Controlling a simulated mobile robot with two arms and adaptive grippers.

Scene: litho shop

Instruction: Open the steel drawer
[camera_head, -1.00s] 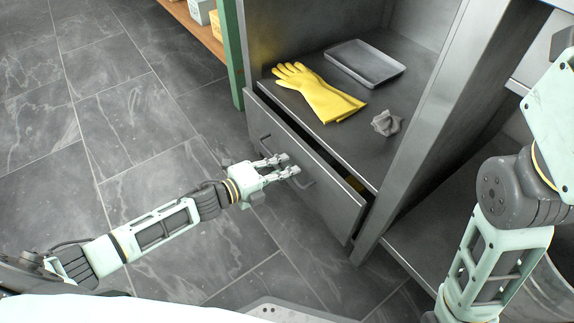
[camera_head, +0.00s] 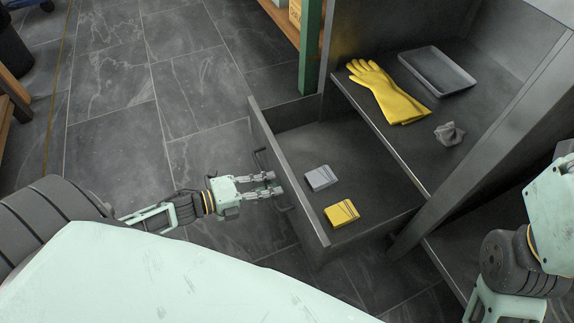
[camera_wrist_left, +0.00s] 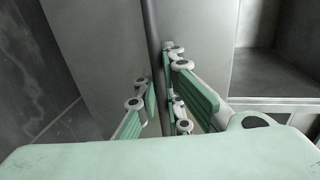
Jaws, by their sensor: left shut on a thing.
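The steel drawer (camera_head: 292,186) is pulled well out of the grey steel cabinet, and its inside shows. A grey packet (camera_head: 320,178) and a yellow packet (camera_head: 341,213) lie on its floor. My left gripper (camera_head: 275,184) is at the drawer's front, shut on the drawer handle (camera_head: 284,202). In the left wrist view the handle bar (camera_wrist_left: 153,60) runs between the fingers (camera_wrist_left: 163,100). My right arm shows at the right edge of the head view, but its gripper is out of view.
A yellow glove (camera_head: 388,92), a grey tray (camera_head: 437,70) and a crumpled grey cloth (camera_head: 449,133) lie on the cabinet shelf above the drawer. A green post (camera_head: 311,45) of a wooden shelf stands behind. The tiled floor (camera_head: 205,100) beyond my left arm is clear.

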